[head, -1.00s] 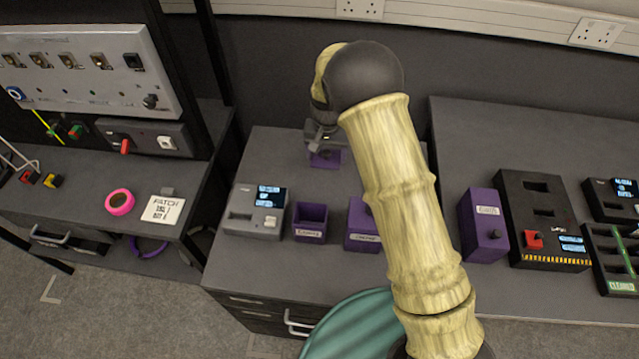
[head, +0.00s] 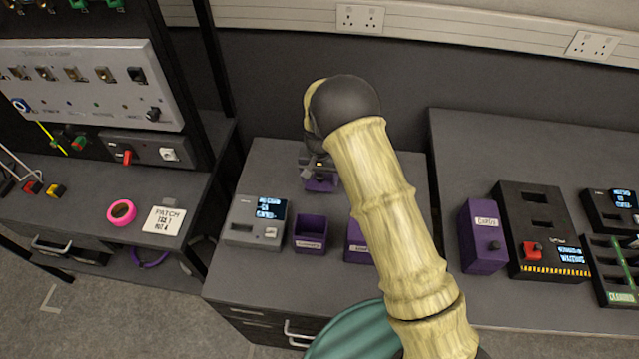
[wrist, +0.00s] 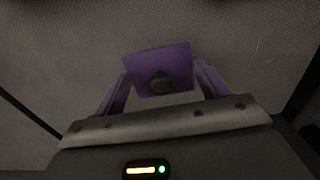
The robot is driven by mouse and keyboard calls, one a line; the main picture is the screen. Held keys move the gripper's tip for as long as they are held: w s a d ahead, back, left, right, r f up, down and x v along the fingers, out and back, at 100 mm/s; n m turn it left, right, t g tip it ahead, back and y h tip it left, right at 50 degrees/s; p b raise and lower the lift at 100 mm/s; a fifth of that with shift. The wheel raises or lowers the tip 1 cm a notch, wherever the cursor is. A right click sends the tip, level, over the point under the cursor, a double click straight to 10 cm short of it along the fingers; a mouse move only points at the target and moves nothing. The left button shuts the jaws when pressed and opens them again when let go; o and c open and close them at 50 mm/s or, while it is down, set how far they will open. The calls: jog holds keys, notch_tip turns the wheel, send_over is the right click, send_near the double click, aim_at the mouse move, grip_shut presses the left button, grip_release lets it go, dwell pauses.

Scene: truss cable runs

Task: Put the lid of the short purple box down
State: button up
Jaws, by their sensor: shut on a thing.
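My gripper (head: 319,174) is shut on the purple lid (head: 321,185), above the back part of the middle desk. In the wrist view the lid (wrist: 150,60) is a flat purple square with a dark round knob, between the two fingers (wrist: 160,86). I cannot tell whether the lid touches the desk. The short purple box (head: 311,236) stands open and lidless on the desk, nearer to me than the lid. Its label is too blurred to read.
A second purple box (head: 356,246) is partly hidden behind my arm. A grey device (head: 252,222) stands left of the open box. A taller purple box (head: 481,240) and a black unit (head: 540,235) stand on the right desk. Bare desk lies around the lid.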

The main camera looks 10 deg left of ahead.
aim_at(319, 181)
jog(key=shift+f+p, duration=0.4)
jog(key=shift+f, duration=1.45)
jog(key=shift+f, duration=0.1)
jog(key=o, duration=0.9)
jog(key=shift+o, duration=0.2)
notch_tip(319, 181, up, 12)
jog(key=b, duration=0.2)
jog(key=shift+b, duration=0.3)
